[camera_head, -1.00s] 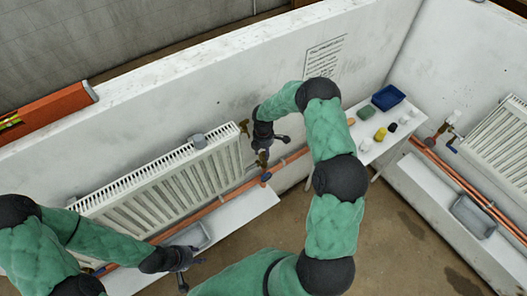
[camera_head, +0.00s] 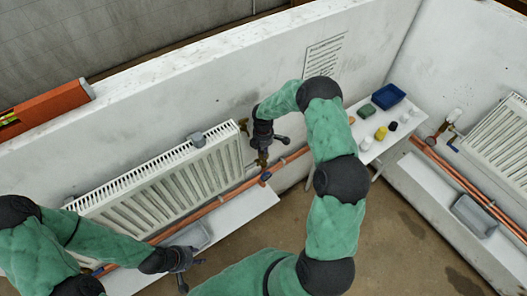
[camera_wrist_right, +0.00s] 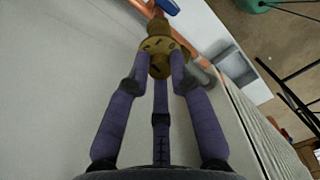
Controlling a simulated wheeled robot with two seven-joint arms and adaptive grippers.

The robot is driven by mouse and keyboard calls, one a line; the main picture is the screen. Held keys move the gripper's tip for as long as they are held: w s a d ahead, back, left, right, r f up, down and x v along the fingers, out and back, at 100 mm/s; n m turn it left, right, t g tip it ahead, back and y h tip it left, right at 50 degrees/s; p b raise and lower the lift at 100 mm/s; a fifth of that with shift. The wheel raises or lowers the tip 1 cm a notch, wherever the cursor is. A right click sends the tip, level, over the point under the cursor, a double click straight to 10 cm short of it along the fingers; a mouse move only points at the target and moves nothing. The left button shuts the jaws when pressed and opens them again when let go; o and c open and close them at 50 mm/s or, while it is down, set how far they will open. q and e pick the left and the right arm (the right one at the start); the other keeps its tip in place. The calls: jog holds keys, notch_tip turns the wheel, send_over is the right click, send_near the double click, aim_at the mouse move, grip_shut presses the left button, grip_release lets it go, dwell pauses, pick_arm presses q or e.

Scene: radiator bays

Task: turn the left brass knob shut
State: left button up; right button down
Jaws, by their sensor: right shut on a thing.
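In the head view this brass fitting (camera_head: 262,161) is beside the lower right end of the left radiator (camera_head: 165,185), partly hidden. My right gripper (camera_head: 263,146) is shut on the knob, its fingers around the knob's sides. My left gripper (camera_head: 191,274) is empty, with its fingers apart, near the front of the left ledge. The knob's far side is hidden.
Copper pipes (camera_head: 225,198) run below the radiator, with a blue lever (camera_head: 265,176) close to the brass fitting. A grey tray (camera_head: 190,237) lies on the white ledge (camera_head: 240,212). A small table (camera_head: 365,155) with several items stands right of my right arm.

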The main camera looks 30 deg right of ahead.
jog(key=m+b, duration=0.2)
jog(key=m, duration=0.1)
jog(key=shift+f, duration=0.15)
jog(key=m+b, duration=0.3)
jog(key=m, duration=0.2)
jog(key=m+b, duration=0.2)
jog(key=m, duration=0.2)
jog(key=shift+m+b, duration=0.95)
jog(key=shift+m, duration=1.25)
jog(key=shift+r, duration=0.2)
jog(key=c, duration=1.1)
grip_release()
